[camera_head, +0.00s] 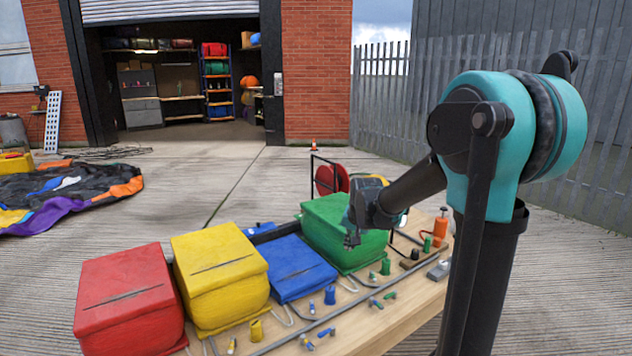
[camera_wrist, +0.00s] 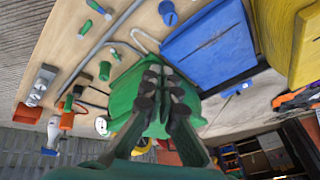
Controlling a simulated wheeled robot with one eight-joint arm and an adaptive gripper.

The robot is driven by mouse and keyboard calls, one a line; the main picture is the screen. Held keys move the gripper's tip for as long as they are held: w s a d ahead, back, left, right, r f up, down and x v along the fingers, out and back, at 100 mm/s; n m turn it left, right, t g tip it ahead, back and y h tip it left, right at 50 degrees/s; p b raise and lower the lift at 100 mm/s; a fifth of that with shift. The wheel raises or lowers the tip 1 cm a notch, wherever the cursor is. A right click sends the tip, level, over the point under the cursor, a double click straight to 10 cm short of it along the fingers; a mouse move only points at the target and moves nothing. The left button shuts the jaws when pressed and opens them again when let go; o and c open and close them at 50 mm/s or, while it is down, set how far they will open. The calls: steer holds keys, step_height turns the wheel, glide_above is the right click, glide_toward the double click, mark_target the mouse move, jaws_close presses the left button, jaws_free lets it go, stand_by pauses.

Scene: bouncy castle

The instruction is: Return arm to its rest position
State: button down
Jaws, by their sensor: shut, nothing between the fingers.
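My gripper (camera_head: 352,238) hangs in front of the green box (camera_head: 325,234) at the right end of the wooden table in the head view. My teal and black arm reaches to it from the right. In the wrist view the fingers of my gripper (camera_wrist: 163,80) are together with nothing between them. The green box (camera_wrist: 124,96) lies behind them there and is partly hidden by them. I cannot tell the exact gap between fingers and box.
A red box (camera_head: 128,305), yellow box (camera_head: 222,280) and blue box (camera_head: 290,268) stand left of the green box. Small coloured pegs and clips lie along the table front (camera_head: 395,318). A deflated castle (camera_head: 75,192) lies at the far left. Open paving (camera_head: 185,190) lies behind the table.

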steer(key=s+d+f+n, duration=0.2)
steer(key=s+d+f, duration=0.2)
steer(key=s, duration=0.9)
steer(key=s+d+f+n+h, duration=0.1)
steer(key=s+d+f, duration=0.3)
steer(key=s, duration=1)
steer(key=shift+d+f+n+g, duration=0.15)
steer(key=shift+f+n+g, duration=0.15)
steer(key=shift+f+n, duration=0.3)
steer(key=shift+s+f, duration=0.1)
